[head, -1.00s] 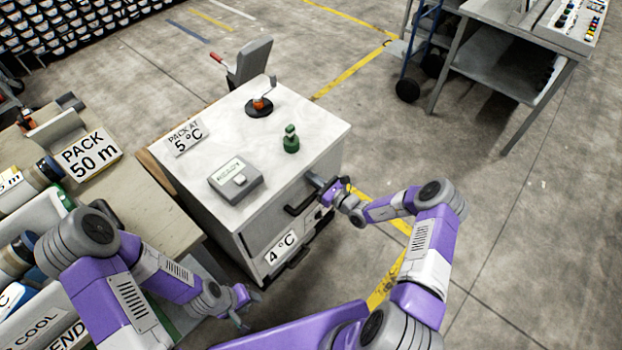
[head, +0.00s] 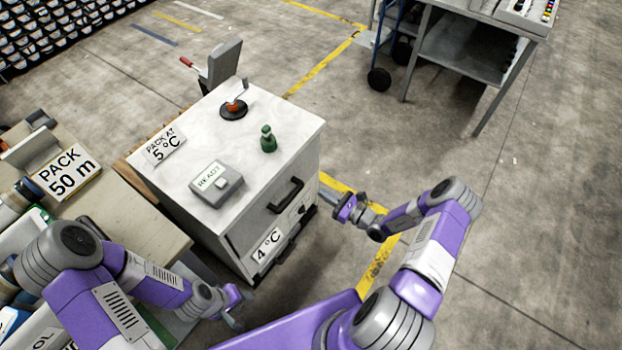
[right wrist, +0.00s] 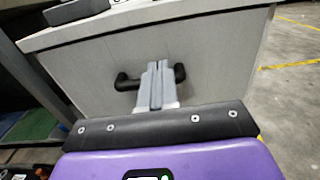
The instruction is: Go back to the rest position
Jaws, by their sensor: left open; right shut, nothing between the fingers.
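My left gripper (head: 236,306) is open and empty, low in front of the cabinet's left side, near the workbench edge. My right gripper (head: 330,199) is just right of the white cabinet (head: 240,238), apart from its black handle (head: 286,196). In the right wrist view the right gripper's fingers (right wrist: 157,85) are together, with nothing between them. The handle (right wrist: 128,82) shows behind them, partly hidden by the fingers. The cabinet front looks closed and carries a "4 °C" sign (head: 267,244).
A grey cart (head: 460,55) stands at upper right. Floor at right is clear.

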